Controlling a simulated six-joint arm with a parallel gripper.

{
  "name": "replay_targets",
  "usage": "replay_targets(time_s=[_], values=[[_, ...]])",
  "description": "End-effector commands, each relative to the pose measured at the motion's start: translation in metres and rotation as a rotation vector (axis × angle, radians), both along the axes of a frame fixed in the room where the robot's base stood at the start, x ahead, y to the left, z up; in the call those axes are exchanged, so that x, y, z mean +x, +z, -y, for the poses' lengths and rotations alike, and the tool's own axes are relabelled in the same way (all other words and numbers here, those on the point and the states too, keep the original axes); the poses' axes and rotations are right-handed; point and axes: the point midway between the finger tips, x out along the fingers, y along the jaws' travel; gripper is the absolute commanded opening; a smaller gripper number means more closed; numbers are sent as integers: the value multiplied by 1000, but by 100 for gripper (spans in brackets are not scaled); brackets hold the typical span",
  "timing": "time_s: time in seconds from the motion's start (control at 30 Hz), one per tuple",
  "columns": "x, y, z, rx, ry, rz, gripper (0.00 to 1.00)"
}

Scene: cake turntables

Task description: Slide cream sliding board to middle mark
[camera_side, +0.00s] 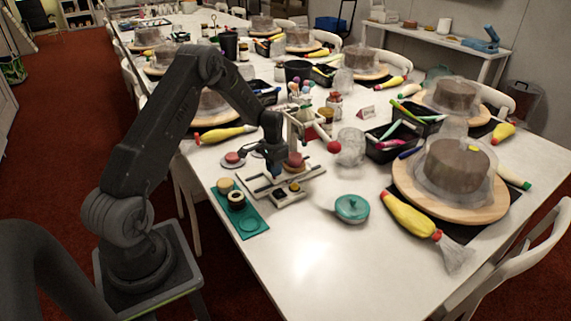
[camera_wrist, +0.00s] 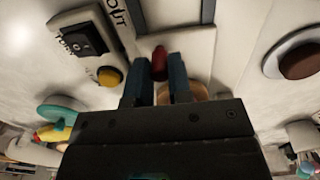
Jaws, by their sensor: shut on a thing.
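The cream board (camera_side: 312,171) lies on the white table, with dark lines along it. In the wrist view its pale surface (camera_wrist: 200,45) runs past my fingers, with a dark-edged rectangle at the top. My gripper (camera_side: 277,172) is low over the board; in the wrist view its blue fingers (camera_wrist: 159,82) are shut on a small red knob (camera_wrist: 159,62). A round tan piece (camera_wrist: 195,91) is partly hidden behind the right finger. I cannot make out the middle mark, nor which part of the board slides.
A small box (camera_side: 279,198) with a black switch and a yellow button (camera_wrist: 109,76) sits beside the board. A teal tray (camera_side: 251,224) with round pieces is at left. The table front is clear.

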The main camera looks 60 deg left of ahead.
Motion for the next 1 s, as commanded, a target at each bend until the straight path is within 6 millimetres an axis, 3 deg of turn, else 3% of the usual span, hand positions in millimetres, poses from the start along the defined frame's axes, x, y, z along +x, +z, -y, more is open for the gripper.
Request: replay_targets(time_s=[0.7, 1.0], values=[[42, 2, -3, 6, 2, 7, 4], [47, 2, -2, 7, 2, 11, 4]])
